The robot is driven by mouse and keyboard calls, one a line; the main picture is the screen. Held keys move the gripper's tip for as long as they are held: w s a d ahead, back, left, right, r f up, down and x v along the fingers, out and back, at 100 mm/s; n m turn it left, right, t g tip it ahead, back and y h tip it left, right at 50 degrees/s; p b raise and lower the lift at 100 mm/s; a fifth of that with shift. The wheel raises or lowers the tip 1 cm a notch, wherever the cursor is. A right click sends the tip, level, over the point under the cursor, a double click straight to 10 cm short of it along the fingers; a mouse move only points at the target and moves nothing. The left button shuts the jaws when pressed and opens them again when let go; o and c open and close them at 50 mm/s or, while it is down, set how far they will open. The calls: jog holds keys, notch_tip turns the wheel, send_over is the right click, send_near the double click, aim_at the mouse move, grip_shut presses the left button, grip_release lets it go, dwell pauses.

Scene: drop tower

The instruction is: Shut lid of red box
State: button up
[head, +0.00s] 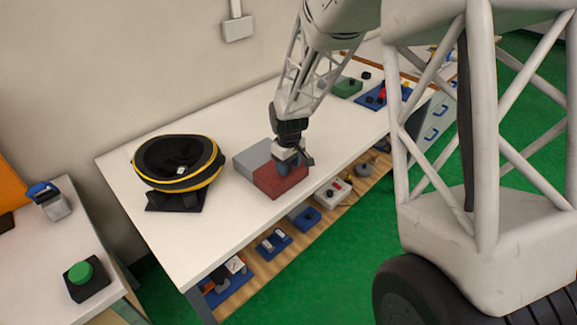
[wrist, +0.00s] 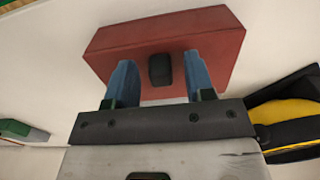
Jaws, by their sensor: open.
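The red box (head: 282,182) sits on the white table near its front edge, with a flat grey part (head: 254,157) right behind and to its left. I cannot tell whether the grey part belongs to it. My gripper (head: 284,168) is low over the red box and hides part of it. In the wrist view, the red surface (wrist: 215,38) bears a small black knob (wrist: 160,70). The blue fingers of my gripper (wrist: 160,64) are open, one on each side of the knob, with gaps to it. Whether the lid is fully down is unclear.
A black and yellow round device (head: 178,163) stands left of the box on the white table (head: 190,232). A green piece (head: 347,87) and a blue board (head: 385,97) lie at the far right. A lower shelf holds several items.

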aim_at(289, 165)
jog(key=shift+r, duration=3.6)
jog(key=shift+s+d+r, duration=0.1)
jog(key=s+d+r+m+t, duration=0.1)
jog(key=s+d+r+m, duration=0.1)
jog(key=s+d+r, duration=0.5)
jog(key=s+d+r+m, duration=0.3)
jog(key=s+d+r, duration=0.3)
jog(key=s, duration=0.4)
jog(key=s+d+r+m, duration=0.2)
jog(key=s+d, duration=0.1)
jog(key=s, duration=0.6)
jog(key=s+d+r+m+t, duration=0.1)
jog(key=s+d+r+m, duration=0.1)
jog(key=s, duration=0.8)
jog(key=shift+s+d+t, duration=0.2)
jog(key=shift+d+t, duration=0.1)
jog(key=shift+d, duration=0.1)
